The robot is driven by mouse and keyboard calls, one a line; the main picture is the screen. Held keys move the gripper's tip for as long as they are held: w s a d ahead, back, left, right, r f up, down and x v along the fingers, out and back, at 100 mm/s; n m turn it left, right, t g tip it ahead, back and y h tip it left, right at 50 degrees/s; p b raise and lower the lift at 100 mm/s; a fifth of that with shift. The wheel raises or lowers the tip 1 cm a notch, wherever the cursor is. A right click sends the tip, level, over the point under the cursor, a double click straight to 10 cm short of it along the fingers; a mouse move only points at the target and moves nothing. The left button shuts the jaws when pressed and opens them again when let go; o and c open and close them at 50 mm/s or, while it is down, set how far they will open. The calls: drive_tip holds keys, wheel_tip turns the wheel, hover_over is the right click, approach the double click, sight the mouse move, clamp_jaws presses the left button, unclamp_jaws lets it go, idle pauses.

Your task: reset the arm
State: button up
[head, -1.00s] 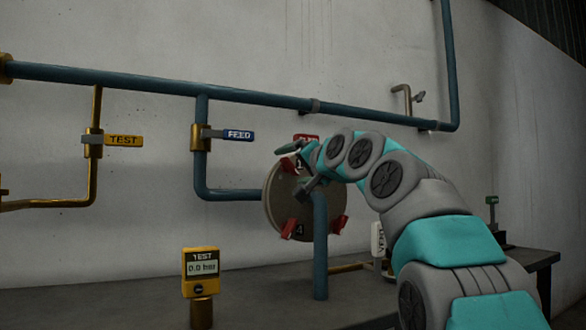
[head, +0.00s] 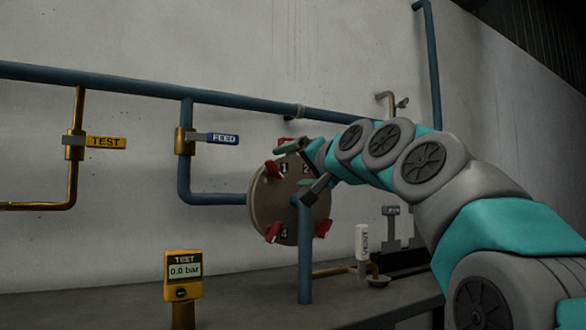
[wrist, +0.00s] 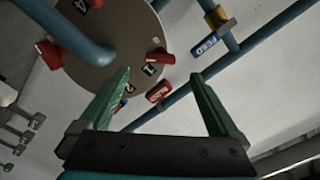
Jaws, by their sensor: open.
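My gripper (head: 298,168) is open and empty in front of the upper part of a round grey plate (head: 270,208) on the wall piping. The wrist view shows its two green fingers (wrist: 160,74) spread wide, with nothing between them but the scene behind. The plate also shows in the wrist view (wrist: 110,50), with red clamps around its rim and number marks. My arm reaches in from the right and covers part of the plate's upper right. I cannot tell how far the fingers are from the plate.
Blue pipes (head: 120,80) run along the wall. TEST (head: 106,142) and FEED (head: 222,138) levers both lie horizontal at left. A yellow gauge (head: 184,271) reads 0.0 bar on the bench (head: 235,300). A white vent handle (head: 361,242) stands upright beside my arm.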

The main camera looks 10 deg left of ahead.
drive_tip(key=shift+f, duration=0.1)
drive_tip(key=s+d+f+g+h+p, duration=0.1)
drive_tip(key=s+d+f+g+h, duration=0.2)
drive_tip(key=f, duration=0.7)
drive_tip(key=s+d+f+g+h+p, duration=0.1)
drive_tip(key=s+d+f+g+p, duration=0.2)
drive_tip(key=f, duration=0.7)
drive_tip(key=s+d+f+g+h, duration=0.1)
drive_tip(key=s+d+f+h, duration=0.3)
drive_tip(key=f, duration=0.6)
drive_tip(key=s+d+f+g+h+p, duration=0.1)
drive_tip(key=s+d+f+g, duration=0.2)
drive_tip(key=s+f, duration=0.4)
drive_tip(key=s+d+f+n+g+p, duration=0.1)
drive_tip(key=s+d+f+g, duration=0.2)
drive_tip(key=s, duration=1.2)
drive_tip(key=s+d+f+n+g+h+p, duration=0.1)
drive_tip(key=s+d+f+g, duration=0.2)
drive_tip(key=s+d+f, duration=0.3)
drive_tip(key=s+f, duration=0.5)
drive_tip(key=f, duration=0.1)
drive_tip(key=shift+d+h, duration=0.25)
drive_tip(key=shift+h, duration=0.05)
drive_tip(key=shift+w, duration=0.1)
